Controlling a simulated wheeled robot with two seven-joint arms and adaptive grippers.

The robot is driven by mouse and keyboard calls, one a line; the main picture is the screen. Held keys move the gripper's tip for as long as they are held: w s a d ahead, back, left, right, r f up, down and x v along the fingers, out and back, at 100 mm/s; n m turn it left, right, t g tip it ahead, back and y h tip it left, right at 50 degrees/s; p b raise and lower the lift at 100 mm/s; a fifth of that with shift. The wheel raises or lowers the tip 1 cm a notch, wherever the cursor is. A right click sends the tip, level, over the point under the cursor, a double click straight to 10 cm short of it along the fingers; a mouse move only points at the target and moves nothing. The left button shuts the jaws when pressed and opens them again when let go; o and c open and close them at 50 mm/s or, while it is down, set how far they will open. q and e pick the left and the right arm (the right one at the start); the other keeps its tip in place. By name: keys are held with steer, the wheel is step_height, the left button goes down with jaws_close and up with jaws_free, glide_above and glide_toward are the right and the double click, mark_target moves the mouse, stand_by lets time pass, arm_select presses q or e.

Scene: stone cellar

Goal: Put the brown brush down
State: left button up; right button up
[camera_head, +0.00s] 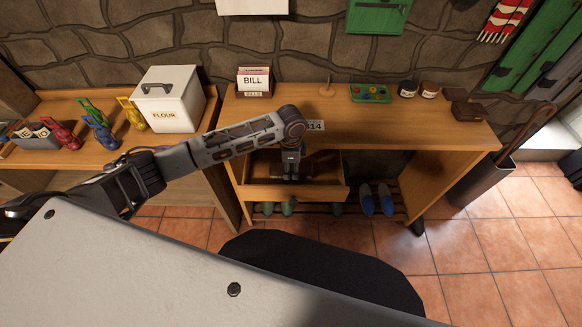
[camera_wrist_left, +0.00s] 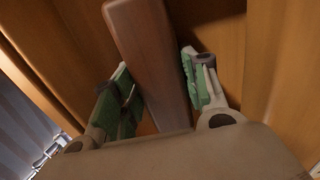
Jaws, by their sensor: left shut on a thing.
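My left gripper (camera_head: 291,172) points down into the open drawer (camera_head: 290,193) of the wooden desk (camera_head: 455,130) in the head view. In the left wrist view the brown brush (camera_wrist_left: 148,45) shows as a smooth brown wooden piece between the green-padded fingers of my left gripper (camera_wrist_left: 160,82), which is shut on it. Wooden drawer walls rise close on both sides. The lower end of the brush is hidden behind the wrist, and I cannot tell whether it touches the drawer floor. My right gripper is not in view.
A bill box (camera_head: 254,82), a green tray (camera_head: 370,93), two small jars and a brown wallet stand on the desk top. A flour bin (camera_head: 168,100) and several coloured figures stand on the left counter. Shoes (camera_head: 377,199) sit on a rack below. Tiled floor is clear at right.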

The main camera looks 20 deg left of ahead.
mark_target(291, 168)
arm_select(q)
steer(key=o, duration=1.2)
steer(key=shift+r, duration=0.1)
step_height(291, 168, up, 12)
steer(key=shift+r, duration=0.1)
steer(key=shift+s, duration=0.1)
stand_by(0.6)
